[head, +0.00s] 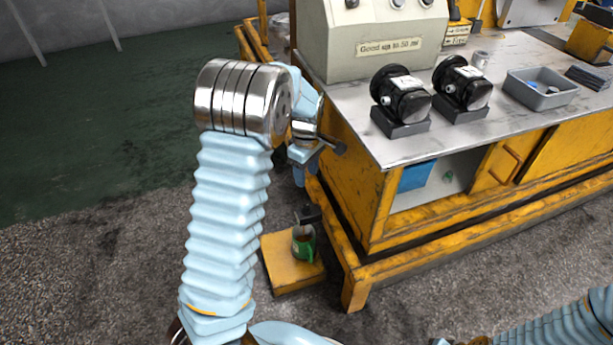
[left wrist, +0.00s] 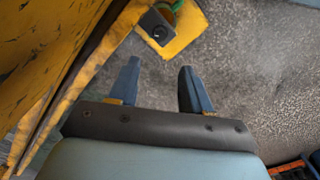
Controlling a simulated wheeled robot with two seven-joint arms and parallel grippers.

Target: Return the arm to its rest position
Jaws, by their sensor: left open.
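My left arm (head: 228,220) rises in the head view, and its left gripper (head: 306,172) points down beside the left end of the workbench (head: 360,125). In the left wrist view the two blue fingers of the left gripper (left wrist: 161,72) stand apart with nothing between them, above the floor. Part of my right arm (head: 560,325) shows at the lower right of the head view; its gripper is out of the picture. Two black hydraulic motors (head: 402,98) (head: 462,84) stand on dark bases on the bench, clear of the gripper.
A grey control box (head: 370,45) and a grey bin (head: 541,90) are on the bench. Open floor (head: 100,250) lies to the left.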

